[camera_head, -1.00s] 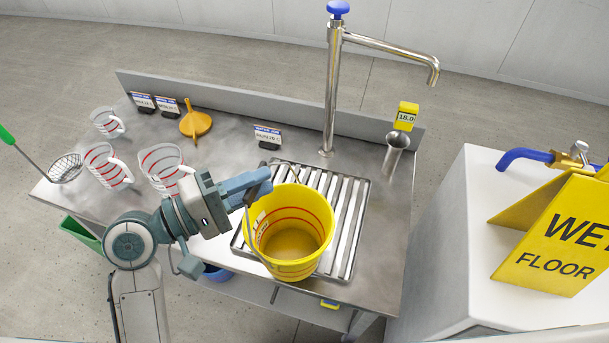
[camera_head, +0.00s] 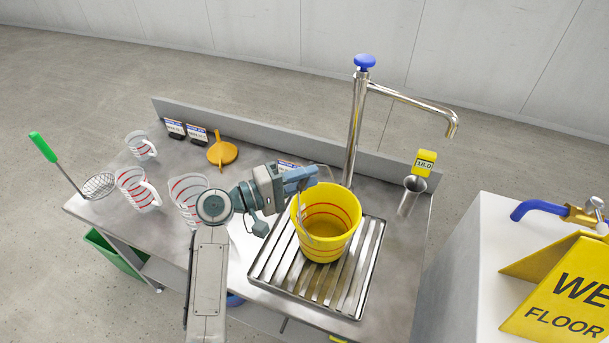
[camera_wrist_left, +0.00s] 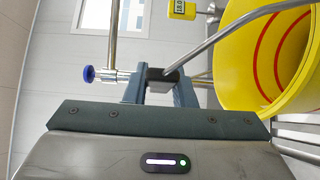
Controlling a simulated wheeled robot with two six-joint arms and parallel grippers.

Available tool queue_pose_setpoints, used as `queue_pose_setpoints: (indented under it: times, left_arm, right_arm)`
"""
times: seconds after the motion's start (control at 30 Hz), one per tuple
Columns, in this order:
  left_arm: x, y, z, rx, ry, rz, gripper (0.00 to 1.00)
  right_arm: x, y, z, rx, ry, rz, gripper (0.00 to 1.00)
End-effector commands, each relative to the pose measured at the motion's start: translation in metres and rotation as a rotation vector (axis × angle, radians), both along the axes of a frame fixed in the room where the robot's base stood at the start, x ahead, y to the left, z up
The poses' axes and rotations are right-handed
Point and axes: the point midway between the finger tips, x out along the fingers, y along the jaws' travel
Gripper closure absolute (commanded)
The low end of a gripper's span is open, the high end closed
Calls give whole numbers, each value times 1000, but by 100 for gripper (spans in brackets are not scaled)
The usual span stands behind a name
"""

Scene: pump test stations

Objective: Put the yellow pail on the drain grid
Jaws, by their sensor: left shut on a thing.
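The yellow pail (camera_head: 326,222) with red lines inside is over the slatted metal drain grid (camera_head: 305,275) in the head view. I cannot tell whether its base touches the slats. My left gripper (camera_head: 306,178) is at the pail's upper left rim, shut on its wire handle. In the left wrist view, the left gripper (camera_wrist_left: 162,85) closes around the grey handle, and the pail (camera_wrist_left: 275,55) hangs to the right, partly cut off. My right gripper is not in view.
A tall tap (camera_head: 357,120) stands behind the grid. A yellow display (camera_head: 425,162) and metal cup (camera_head: 411,190) are at right. Measuring jugs (camera_head: 138,190), an orange funnel (camera_head: 222,152) and a strainer (camera_head: 98,186) are at left. A wet floor sign (camera_head: 565,295) is far right.

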Motion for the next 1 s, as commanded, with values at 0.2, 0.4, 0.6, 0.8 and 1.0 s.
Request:
queue_pose_setpoints:
  times: [0.2, 0.4, 0.6, 0.8, 1.0]
  left_arm:
    - [0, 0, -5, 0, -1, 0, 100]
    - [0, 0, -8, 0, -1, 0, 100]
    - [0, 0, -7, 0, -1, 0, 55]
    - [0, 0, -7, 0, -1, 0, 55]
    - [-5, 10, -7, 4, -3, 1, 55]
  right_arm:
    - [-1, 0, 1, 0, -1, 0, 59]
    - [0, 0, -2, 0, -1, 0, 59]
    - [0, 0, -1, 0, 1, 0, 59]
    - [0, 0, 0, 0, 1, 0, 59]
    - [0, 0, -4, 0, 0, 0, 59]
